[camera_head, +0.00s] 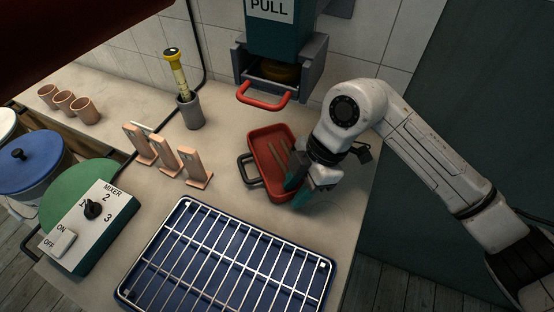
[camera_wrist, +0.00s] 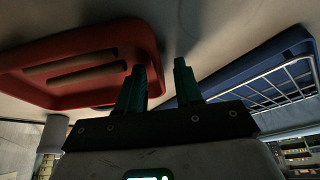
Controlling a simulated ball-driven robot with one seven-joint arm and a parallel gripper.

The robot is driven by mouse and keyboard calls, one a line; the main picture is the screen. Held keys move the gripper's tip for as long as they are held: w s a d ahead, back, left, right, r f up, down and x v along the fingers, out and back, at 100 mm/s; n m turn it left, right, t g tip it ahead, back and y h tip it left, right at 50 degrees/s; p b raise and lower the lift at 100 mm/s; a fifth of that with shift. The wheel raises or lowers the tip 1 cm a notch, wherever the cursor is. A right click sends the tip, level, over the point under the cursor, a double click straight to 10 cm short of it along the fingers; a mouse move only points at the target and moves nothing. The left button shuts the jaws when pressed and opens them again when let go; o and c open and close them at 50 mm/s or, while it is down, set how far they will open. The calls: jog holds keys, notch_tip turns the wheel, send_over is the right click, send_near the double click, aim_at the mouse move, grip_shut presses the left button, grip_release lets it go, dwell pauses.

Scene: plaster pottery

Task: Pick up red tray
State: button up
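The red tray (camera_head: 262,139) lies on the counter, long and shallow, with a dark handle (camera_head: 247,170) on its left side and thin sticks (camera_head: 279,153) inside. In the wrist view the red tray (camera_wrist: 112,38) fills the upper left, with two pale bars in it. My gripper (camera_head: 297,185) is at the tray's right edge, near its front end. Its teal fingers are apart, with a clear gap in the wrist view (camera_wrist: 160,78). One finger overlaps the tray, the other shows beyond its edge. I cannot tell whether either touches the wall.
A blue tray with a wire rack (camera_head: 225,262) lies in front. Upright terracotta pieces (camera_head: 166,157) stand to the left. A press with a red handle (camera_head: 263,104) is behind. A grey cup with a yellow tool (camera_head: 190,112) stands back left. A mixer control box (camera_head: 90,228) is front left.

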jog(key=shift+f, duration=0.15)
jog(key=shift+c, duration=0.2)
grip_shut()
dwell(0.4)
